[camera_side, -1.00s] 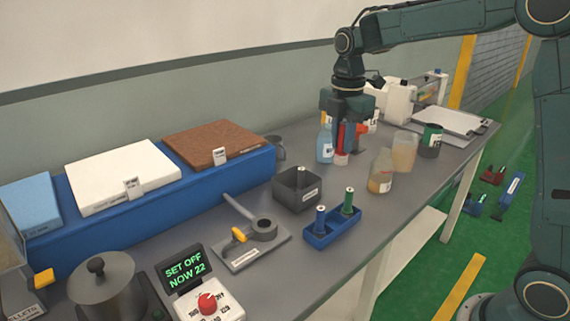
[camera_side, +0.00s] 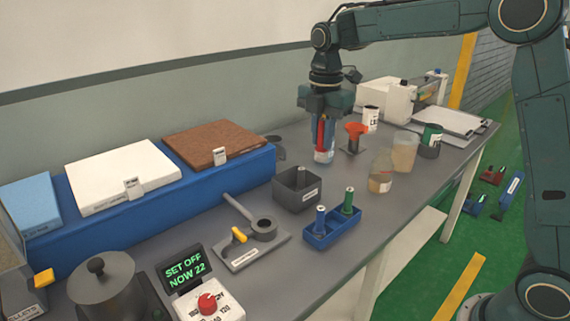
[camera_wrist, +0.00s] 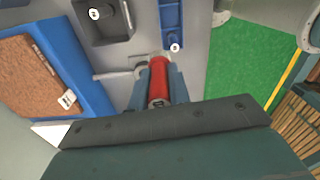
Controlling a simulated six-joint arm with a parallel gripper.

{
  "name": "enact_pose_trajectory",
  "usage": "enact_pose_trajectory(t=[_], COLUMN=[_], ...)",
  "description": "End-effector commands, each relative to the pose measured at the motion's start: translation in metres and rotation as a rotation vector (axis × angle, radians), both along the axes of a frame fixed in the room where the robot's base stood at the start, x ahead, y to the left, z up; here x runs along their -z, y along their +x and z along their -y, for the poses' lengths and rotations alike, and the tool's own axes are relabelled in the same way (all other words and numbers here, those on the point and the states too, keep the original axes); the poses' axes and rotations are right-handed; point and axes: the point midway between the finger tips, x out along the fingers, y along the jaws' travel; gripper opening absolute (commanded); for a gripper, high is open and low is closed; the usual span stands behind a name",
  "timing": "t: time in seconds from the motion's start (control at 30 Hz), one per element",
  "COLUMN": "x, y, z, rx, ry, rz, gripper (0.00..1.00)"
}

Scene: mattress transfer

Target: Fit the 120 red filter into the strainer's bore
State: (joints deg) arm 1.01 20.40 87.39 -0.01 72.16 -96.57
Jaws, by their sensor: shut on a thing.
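My gripper (camera_side: 322,128) is shut on a red filter (camera_side: 320,133), which hangs upright above the back part of the bench. The red filter (camera_wrist: 158,78) also shows between the fingers in the wrist view. The strainer (camera_side: 249,243) is a grey plate with a round bored ring (camera_side: 264,227), a long handle and a yellow lever (camera_side: 239,235). It lies at the bench's middle, in front and to the left of my gripper in the side view. The wrist view shows part of the strainer (camera_wrist: 138,62), largely hidden by the filter and fingers.
A blue rack (camera_side: 320,238) holds a blue filter and a green filter. A grey bin (camera_side: 297,193) with a cylinder in it stands between gripper and strainer. A control box (camera_side: 209,305) stands front.

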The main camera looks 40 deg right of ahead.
Motion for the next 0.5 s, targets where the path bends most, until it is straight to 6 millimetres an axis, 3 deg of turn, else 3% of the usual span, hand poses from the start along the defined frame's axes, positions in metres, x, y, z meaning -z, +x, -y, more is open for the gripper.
enact_pose_trajectory(t=[0.2,0.5], x=[-0.005,-0.009], y=[0.033,0.061], z=[-0.044,-0.1], rx=[-0.117,-0.252], ry=[0.0,0.0], rz=[0.0,0.0], gripper=[0.0,0.0])
